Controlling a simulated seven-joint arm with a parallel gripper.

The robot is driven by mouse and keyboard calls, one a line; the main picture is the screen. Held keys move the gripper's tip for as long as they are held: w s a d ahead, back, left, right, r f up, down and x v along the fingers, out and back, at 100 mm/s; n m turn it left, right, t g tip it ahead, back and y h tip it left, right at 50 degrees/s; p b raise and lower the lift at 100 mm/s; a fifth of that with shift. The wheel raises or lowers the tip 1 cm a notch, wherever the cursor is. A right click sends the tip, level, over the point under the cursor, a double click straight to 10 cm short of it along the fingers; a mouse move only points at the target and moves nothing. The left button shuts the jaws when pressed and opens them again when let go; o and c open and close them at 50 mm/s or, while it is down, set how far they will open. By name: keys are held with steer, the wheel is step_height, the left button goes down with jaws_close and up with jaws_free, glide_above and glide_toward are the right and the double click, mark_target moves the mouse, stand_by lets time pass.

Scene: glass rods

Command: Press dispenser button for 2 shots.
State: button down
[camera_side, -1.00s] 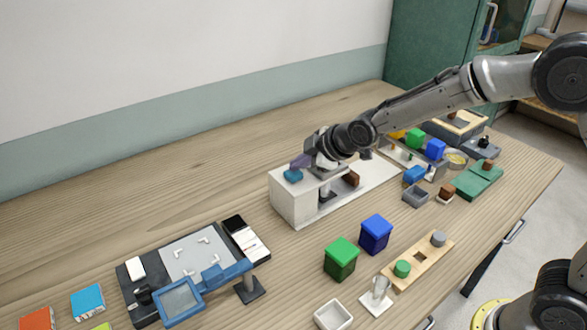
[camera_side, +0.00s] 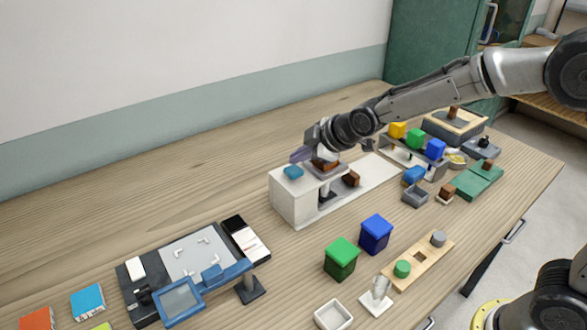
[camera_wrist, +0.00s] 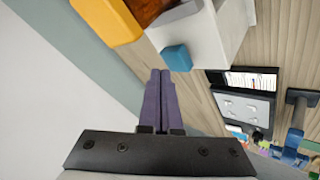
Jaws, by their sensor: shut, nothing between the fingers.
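The dispenser is a white box (camera_side: 290,205) with a blue button (camera_side: 293,172) on its top. A brown part (camera_side: 325,164) shows on its upper section, under my wrist. My gripper (camera_side: 299,155) has purple fingers, shut together and empty, just above and behind the button. In the wrist view the closed fingertips (camera_wrist: 160,73) are beside the blue button (camera_wrist: 177,58), with its top clear of them. They look apart from it, though the exact gap is hard to tell. A brown block (camera_side: 351,179) sits beneath the dispenser's overhang, by the white base.
A green box (camera_side: 341,260) and a blue box (camera_side: 376,234) stand in front of the dispenser. A dark device with a blue arm (camera_side: 215,280) lies at front left. A rack with coloured cubes (camera_side: 435,149) is at right. The table behind the dispenser is clear.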

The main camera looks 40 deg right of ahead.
mark_target(298, 171)
steer(key=shift+r, duration=2.5)
stand_by(0.8)
step_height(298, 171, up, 4)
steer(key=shift+f, duration=0.1)
stand_by(0.4)
steer(key=shift+f, duration=4.4)
steer(key=shift+f, duration=0.4)
